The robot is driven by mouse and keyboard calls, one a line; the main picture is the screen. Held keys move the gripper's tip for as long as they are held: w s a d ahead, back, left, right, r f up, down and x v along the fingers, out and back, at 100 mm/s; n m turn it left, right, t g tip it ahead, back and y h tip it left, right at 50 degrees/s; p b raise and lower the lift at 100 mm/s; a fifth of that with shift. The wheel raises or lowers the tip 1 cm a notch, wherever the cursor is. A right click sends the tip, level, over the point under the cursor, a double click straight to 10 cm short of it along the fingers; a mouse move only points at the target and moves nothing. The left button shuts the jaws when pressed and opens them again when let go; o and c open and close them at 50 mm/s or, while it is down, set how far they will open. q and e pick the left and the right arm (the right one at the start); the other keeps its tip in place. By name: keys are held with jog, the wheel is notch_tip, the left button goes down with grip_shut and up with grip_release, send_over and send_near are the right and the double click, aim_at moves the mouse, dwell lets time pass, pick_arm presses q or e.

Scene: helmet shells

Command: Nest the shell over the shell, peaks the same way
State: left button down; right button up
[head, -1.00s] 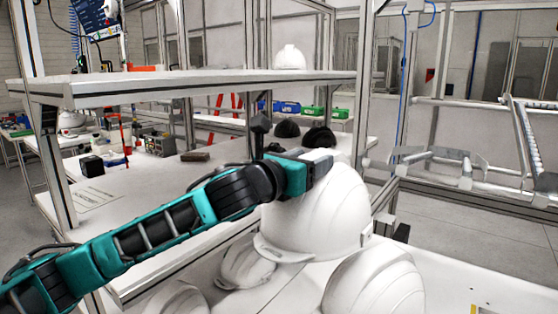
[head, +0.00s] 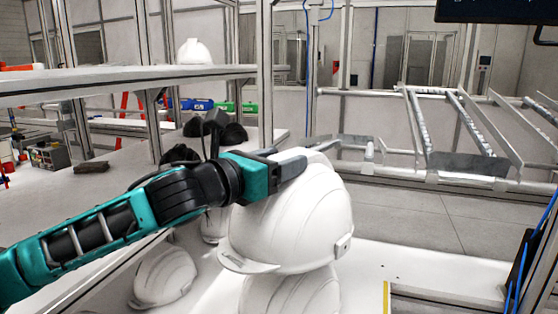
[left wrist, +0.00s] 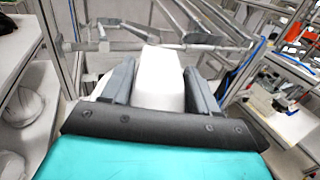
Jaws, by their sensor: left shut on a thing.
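My left gripper (head: 298,161) is shut on the upper part of a white helmet shell (head: 300,215) and holds it up. In the left wrist view, white shell surface (left wrist: 157,78) shows between the two fingers. The held shell's peak points to the lower left in the head view. A second white shell (head: 290,294) is directly below it in the picture, its top covered by the held one and its lower part cut off by the frame. I cannot tell whether the two touch. The lower shell's peak is not visible. My right gripper is not in view.
Another white shell (head: 163,278) lies on the white table to the left. A shelf (head: 120,84) with a white helmet (head: 193,51) stands behind. The table to the right (head: 365,262) is clear.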

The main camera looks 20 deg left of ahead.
pick_arm(q)
jog(key=shift+f+b, duration=3.05)
jog(key=shift+f, duration=2.55)
jog(key=shift+f+b, duration=1.1)
jog(key=shift+f, duration=0.5)
jog(key=shift+c, duration=2)
grip_release()
jog(key=shift+o, duration=1)
jog(key=shift+f, duration=0.1)
